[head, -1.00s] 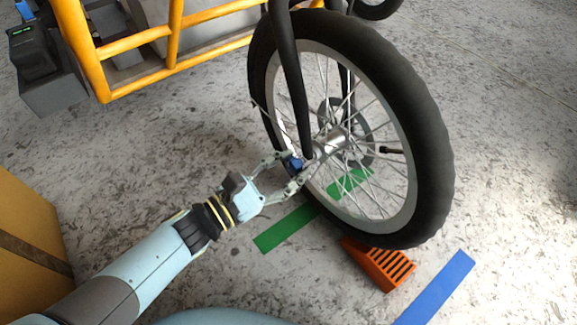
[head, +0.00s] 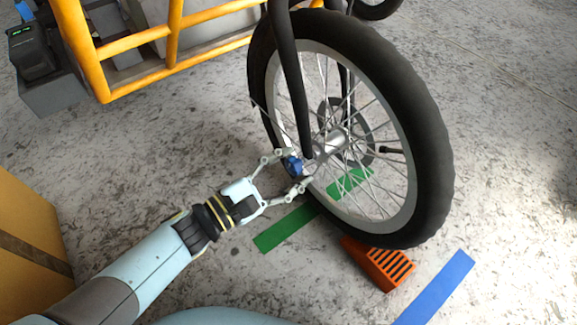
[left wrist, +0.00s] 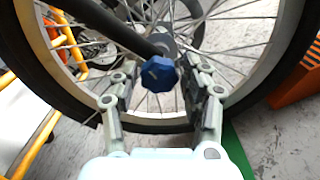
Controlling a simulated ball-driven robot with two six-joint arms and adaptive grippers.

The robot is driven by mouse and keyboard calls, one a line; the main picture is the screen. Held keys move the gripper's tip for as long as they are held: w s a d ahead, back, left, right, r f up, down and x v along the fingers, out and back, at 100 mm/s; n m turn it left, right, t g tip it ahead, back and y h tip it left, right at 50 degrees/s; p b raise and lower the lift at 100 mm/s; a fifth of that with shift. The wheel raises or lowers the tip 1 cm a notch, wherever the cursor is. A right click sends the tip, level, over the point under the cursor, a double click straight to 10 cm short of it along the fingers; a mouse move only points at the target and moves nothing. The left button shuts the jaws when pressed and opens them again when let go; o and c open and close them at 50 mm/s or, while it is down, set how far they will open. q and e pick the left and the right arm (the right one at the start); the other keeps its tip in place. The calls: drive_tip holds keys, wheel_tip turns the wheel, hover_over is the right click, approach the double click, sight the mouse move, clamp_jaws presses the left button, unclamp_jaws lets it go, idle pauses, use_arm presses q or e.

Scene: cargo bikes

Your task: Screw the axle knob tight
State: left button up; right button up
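The axle knob (head: 292,166) is blue and lobed. It sits at the end of the front wheel's axle, by the foot of the black fork (head: 297,105). My left gripper (head: 293,168) reaches it from the lower left, with one finger on each side of the knob. In the left wrist view the knob (left wrist: 159,73) lies between the spread fingers (left wrist: 158,78). A gap shows at the left finger, and the right finger is very close to the knob; whether it touches I cannot tell. The left gripper looks open. My right gripper is out of view.
The spoked front wheel (head: 433,150) stands beside an orange slotted block (head: 378,264). Green tape (head: 287,228) and blue tape (head: 437,289) mark the floor. The bike's yellow frame (head: 88,55) is at upper left, and a yellow box (head: 30,230) at the left edge.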

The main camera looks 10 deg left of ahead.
use_arm(q)
drive_tip(key=shift+o, duration=0.8)
drive_tip(key=v, duration=1.2)
drive_tip(key=shift+s, duration=0.1)
